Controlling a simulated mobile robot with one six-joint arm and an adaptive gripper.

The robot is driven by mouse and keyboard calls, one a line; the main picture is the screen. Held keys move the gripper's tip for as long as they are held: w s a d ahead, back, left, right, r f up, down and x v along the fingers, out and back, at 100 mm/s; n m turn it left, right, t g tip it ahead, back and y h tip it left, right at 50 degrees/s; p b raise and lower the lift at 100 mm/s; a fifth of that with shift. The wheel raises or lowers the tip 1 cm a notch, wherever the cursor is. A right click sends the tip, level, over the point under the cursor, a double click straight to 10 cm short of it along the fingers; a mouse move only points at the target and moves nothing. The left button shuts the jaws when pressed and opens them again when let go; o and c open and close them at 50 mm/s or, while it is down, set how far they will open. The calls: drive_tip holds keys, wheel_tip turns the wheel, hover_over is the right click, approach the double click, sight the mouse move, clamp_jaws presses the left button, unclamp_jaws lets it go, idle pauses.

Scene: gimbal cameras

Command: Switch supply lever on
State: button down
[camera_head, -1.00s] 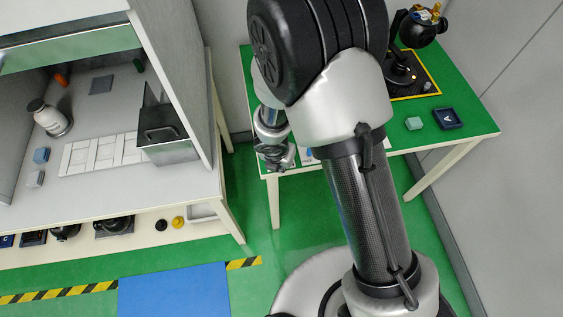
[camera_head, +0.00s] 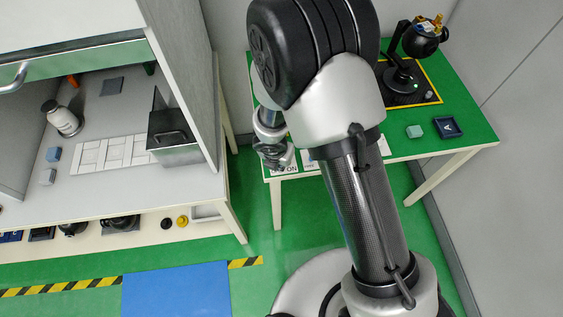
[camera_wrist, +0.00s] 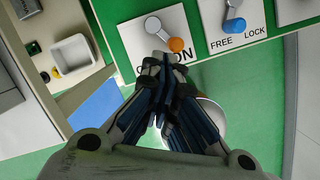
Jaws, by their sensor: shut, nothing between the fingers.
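In the wrist view, a lever with an orange knob (camera_wrist: 176,44) and a grey pivot sits on a white plate (camera_wrist: 137,33) on the green table. The plate's lettering reads "ON" at the right; the left word is mostly covered by my gripper. The knob is tilted toward the "ON" side. My gripper (camera_wrist: 164,66) is shut and empty, its fingertips just below the orange knob; I cannot tell whether they touch. In the head view my gripper (camera_head: 273,158) hangs at the table's front left corner, beside the plate with "ON" (camera_head: 284,169).
A blue-knobbed lever (camera_wrist: 234,26) marked "FREE" and "LOCK" is right of the orange one, with another plate (camera_wrist: 293,10) beyond.

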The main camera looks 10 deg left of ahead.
drive_tip(key=p+v, duration=0.6)
drive_tip(key=v, duration=0.1)
drive_tip(key=shift+s+d+r, duration=0.25)
drive_tip(key=shift+s+r, duration=0.1)
drive_tip(key=w+d+r+m+t+h+b, duration=0.1)
drive_tip(key=d+r+m, duration=0.7)
drive_tip(key=r, duration=0.2)
drive_tip(key=w+d+r+m+t+b, duration=0.1)
drive_tip(key=d+r+m, duration=0.7)
drive_tip(key=r, duration=0.3)
drive_tip(key=s+d+r+m+b, duration=0.1)
drive_tip(key=s+d+r+m, duration=0.2)
drive_tip(key=s+m, duration=0.6)
drive_tip(key=s+d+r+m+y+b, duration=0.1)
drive_tip(key=s+d+r+m, duration=0.3)
drive_tip(key=s+m, duration=0.4)
drive_tip(key=shift+s+r+m+y+b, duration=0.3)
drive_tip(key=shift+s+r+m+b, duration=0.1)
drive_tip(key=shift+r, duration=0.15)
drive_tip(key=c, duration=2.3)
unclamp_jaws()
drive_tip(key=shift+w+d, duration=0.1)
